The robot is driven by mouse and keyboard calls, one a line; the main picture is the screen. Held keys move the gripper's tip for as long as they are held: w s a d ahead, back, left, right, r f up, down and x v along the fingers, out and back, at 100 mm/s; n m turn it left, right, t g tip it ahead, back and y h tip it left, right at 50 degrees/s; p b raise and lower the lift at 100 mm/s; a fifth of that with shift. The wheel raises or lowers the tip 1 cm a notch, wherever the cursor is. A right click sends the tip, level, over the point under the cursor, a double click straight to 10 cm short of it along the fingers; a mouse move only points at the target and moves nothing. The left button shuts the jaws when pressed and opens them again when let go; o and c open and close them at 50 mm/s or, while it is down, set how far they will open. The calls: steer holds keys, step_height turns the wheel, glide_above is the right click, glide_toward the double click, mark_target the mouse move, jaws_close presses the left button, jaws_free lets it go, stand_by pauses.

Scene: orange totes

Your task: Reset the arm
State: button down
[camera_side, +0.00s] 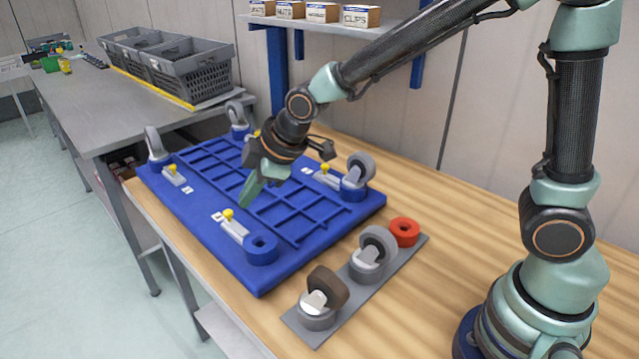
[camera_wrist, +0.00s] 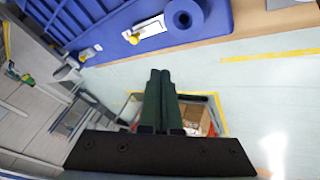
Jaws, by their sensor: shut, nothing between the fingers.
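My gripper (camera_side: 252,189) is above the blue base plate (camera_side: 269,283) in the side view, pointing down and to the left. Its green fingers are together with nothing between them. In the wrist view the shut fingers (camera_wrist: 159,75) show in the middle, with the floor and a yellow-edged box behind them. A corner of the blue plate (camera_wrist: 215,14) shows at the top of the wrist view.
The plate carries grey caster wheels (camera_side: 360,169) at three corners and an empty blue socket (camera_side: 261,249) at the front. Grey crates (camera_side: 190,72) stand on the left bench.

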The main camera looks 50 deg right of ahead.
steer(key=s+d+r+m+h, duration=0.1)
steer(key=s+d+r+m, duration=0.2)
steer(key=s+d+m, duration=0.3)
steer(key=s+d+r+m+h, duration=0.1)
steer(key=s+d+r+m, duration=0.3)
steer(key=s+d, duration=0.5)
steer(key=shift+s+d+r+m+g, duration=0.3)
steer(key=shift+s+d+m, duration=0.1)
steer(key=shift+m, duration=0.5)
